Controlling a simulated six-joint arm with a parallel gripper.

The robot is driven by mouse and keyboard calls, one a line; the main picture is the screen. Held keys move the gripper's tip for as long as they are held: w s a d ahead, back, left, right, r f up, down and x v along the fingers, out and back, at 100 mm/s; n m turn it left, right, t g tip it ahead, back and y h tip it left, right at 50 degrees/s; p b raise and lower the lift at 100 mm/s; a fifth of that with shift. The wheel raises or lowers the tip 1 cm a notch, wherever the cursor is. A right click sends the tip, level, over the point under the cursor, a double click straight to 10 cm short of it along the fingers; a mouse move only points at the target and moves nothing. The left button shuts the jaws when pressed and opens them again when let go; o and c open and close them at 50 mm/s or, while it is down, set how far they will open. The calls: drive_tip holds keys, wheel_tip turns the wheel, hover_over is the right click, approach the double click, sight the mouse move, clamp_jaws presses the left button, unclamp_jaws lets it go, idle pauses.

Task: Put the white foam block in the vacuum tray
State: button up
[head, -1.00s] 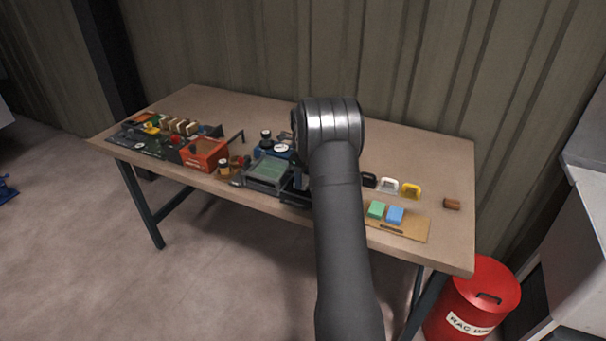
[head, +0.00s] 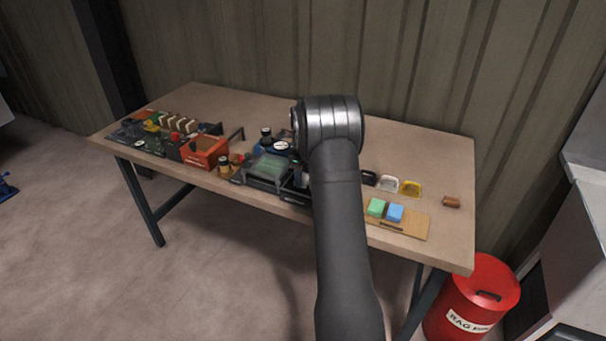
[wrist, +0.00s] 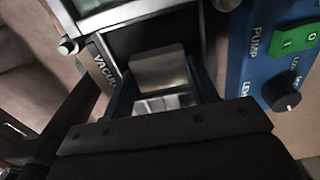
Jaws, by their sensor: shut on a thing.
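In the wrist view, my gripper (wrist: 160,88) is shut on a pale block (wrist: 158,68), which looks like the white foam block. The block is between the two fingers, over a dark-framed recess with a label starting "VACU" (wrist: 104,66), which looks like the vacuum tray. I cannot tell whether the block touches the tray floor. In the head view, my arm hides the block and most of the gripper.
A blue pump box (wrist: 285,75) with a green switch and black knob stands close at the right of the gripper. A clear-lidded case (head: 268,168) is left of my arm.

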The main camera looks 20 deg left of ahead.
drive_tip(key=shift+f, duration=0.5)
drive_tip(key=o, duration=1)
drive_tip(key=shift+r, duration=0.1)
wheel_tip(320, 180, up, 17)
drive_tip(key=shift+r, duration=0.15)
wheel_tip(320, 180, down, 18)
drive_tip(key=shift+r, duration=0.25)
drive_tip(key=shift+r, duration=0.1)
idle(0.3)
